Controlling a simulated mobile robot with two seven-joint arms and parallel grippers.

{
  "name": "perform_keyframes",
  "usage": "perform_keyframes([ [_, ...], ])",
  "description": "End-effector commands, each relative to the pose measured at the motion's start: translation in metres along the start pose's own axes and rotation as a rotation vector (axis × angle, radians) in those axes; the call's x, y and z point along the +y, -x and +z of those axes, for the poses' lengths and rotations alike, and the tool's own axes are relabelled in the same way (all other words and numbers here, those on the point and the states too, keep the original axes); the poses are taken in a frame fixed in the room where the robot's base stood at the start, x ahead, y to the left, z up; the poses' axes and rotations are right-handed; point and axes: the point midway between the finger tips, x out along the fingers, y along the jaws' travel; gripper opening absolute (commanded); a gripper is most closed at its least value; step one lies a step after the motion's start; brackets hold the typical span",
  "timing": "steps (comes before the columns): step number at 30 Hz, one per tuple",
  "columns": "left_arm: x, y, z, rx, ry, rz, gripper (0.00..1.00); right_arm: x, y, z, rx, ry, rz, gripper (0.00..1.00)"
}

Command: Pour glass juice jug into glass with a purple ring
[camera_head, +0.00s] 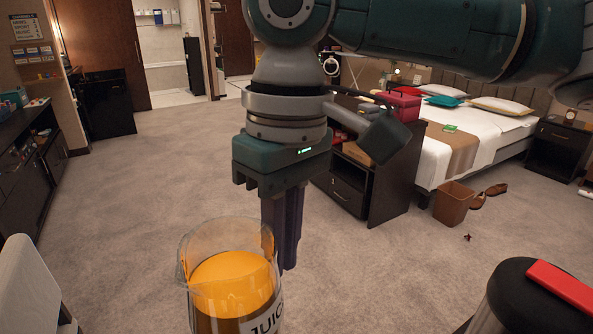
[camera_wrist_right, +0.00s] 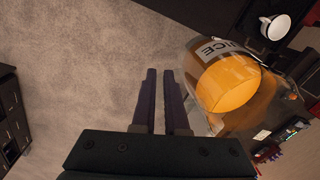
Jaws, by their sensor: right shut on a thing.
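The glass juice jug (camera_head: 232,290) is at the bottom of the head view, upright, with orange juice inside and a "JUICE" label. It also shows in the right wrist view (camera_wrist_right: 228,90), right of the fingers. My right gripper (camera_head: 285,262) points down beside the jug and is shut on it; its fingers (camera_wrist_right: 161,75) are close together in the wrist view. The exact contact with the jug is hard to see. No glass with a purple ring can be made out in either view. My left gripper is not in view.
A white mug (camera_wrist_right: 275,27) stands on a dark surface in the wrist view. A dark nightstand (camera_head: 372,185), a brown bin (camera_head: 453,203) and a bed (camera_head: 475,145) stand at the right. A red flat thing (camera_head: 562,287) lies lower right. Carpet in the middle is clear.

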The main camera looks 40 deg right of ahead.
Motion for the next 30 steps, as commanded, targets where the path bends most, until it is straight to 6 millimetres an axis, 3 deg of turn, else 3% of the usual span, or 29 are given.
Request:
perform_keyframes([
  [8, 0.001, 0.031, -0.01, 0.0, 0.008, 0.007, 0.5, 0.005, -0.053, 0.021, -0.01, 0.177, 0.006, 0.0],
  [14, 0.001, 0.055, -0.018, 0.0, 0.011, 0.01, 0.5, 0.01, -0.1, 0.058, -0.024, 0.372, 0.028, 0.0],
  [21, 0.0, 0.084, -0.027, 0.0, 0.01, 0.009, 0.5, 0.012, -0.149, 0.132, -0.051, 0.684, 0.057, 0.0],
  [30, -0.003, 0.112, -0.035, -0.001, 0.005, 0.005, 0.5, 0.0, -0.177, 0.234, -0.083, 1.087, 0.058, 0.0],
])
